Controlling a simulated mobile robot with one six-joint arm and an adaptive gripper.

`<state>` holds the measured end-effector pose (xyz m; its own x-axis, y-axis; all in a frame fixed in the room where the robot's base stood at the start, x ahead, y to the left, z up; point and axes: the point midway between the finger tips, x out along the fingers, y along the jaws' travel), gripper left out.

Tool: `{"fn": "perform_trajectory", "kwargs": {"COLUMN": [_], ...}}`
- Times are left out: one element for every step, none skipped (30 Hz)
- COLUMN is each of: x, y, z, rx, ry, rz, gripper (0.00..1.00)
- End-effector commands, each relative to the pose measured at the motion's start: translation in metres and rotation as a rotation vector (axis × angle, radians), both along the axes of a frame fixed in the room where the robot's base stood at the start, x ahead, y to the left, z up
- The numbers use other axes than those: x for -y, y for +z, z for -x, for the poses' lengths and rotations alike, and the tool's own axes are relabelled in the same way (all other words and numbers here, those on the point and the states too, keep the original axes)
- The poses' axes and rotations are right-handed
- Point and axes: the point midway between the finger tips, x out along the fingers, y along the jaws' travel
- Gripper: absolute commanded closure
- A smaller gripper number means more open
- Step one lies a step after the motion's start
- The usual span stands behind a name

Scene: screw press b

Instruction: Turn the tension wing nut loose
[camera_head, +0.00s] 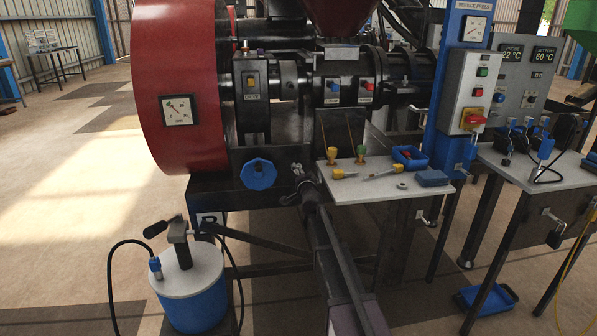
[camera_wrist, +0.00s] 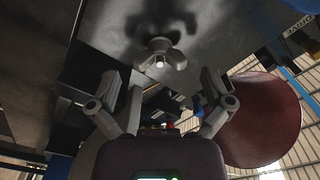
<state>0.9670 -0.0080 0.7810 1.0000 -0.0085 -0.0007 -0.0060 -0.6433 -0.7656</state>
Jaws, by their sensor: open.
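The tension wing nut (camera_wrist: 160,58) is a light grey metal nut with two rounded wings. It sits on a dark grey metal face in the upper middle of the wrist view, its bright stud end toward the camera. In the head view the wing nut (camera_head: 297,170) is small and partly hard to make out, just beyond my gripper (camera_head: 303,192). In the wrist view my gripper (camera_wrist: 160,88) is open, one finger on each side and below the nut. The nut lies ahead between the finger lines, apparently untouched. The space between the fingers is empty.
A blue handwheel (camera_head: 258,174) is left of the nut, below the red wheel guard (camera_head: 165,85). A small work table (camera_head: 340,190) with tools is close on the right. A blue and white drum (camera_head: 192,290) with hoses stands at lower left.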

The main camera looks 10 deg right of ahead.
Motion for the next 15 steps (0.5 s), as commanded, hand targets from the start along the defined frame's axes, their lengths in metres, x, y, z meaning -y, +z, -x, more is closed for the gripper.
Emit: {"fn": "perform_trajectory", "kwargs": {"x": [0.0,0.0,0.0,0.0,0.0,0.0,0.0,0.0,0.0,0.0,0.0,0.0,0.0,0.0,0.0], "y": [0.0,0.0,0.0,0.0,0.0,0.0,0.0,0.0,0.0,0.0,0.0,0.0,0.0,0.0,0.0], "z": [-0.008,-0.011,-0.014,-0.016,-0.017,-0.019,-0.02,-0.021,-0.021,-0.022,-0.022,-0.022,-0.022,-0.022,-0.021], "rx": [0.0,0.0,0.0,0.0,0.0,0.0,0.0,0.0,0.0,0.0,0.0,0.0,0.0,0.0,0.0], "ry": [0.0,0.0,0.0,0.0,0.0,0.0,0.0,0.0,0.0,0.0,0.0,0.0,0.0,0.0,0.0], "rz": [0.0,0.0,0.0,-0.001,-0.001,-0.001,-0.001,-0.001,-0.001,-0.001,-0.001,-0.001,-0.001,-0.001,-0.001], "gripper": [0.0,0.0,0.0,0.0,0.0,0.0,0.0,0.0,0.0,0.0,0.0,0.0,0.0,0.0,0.0]}}
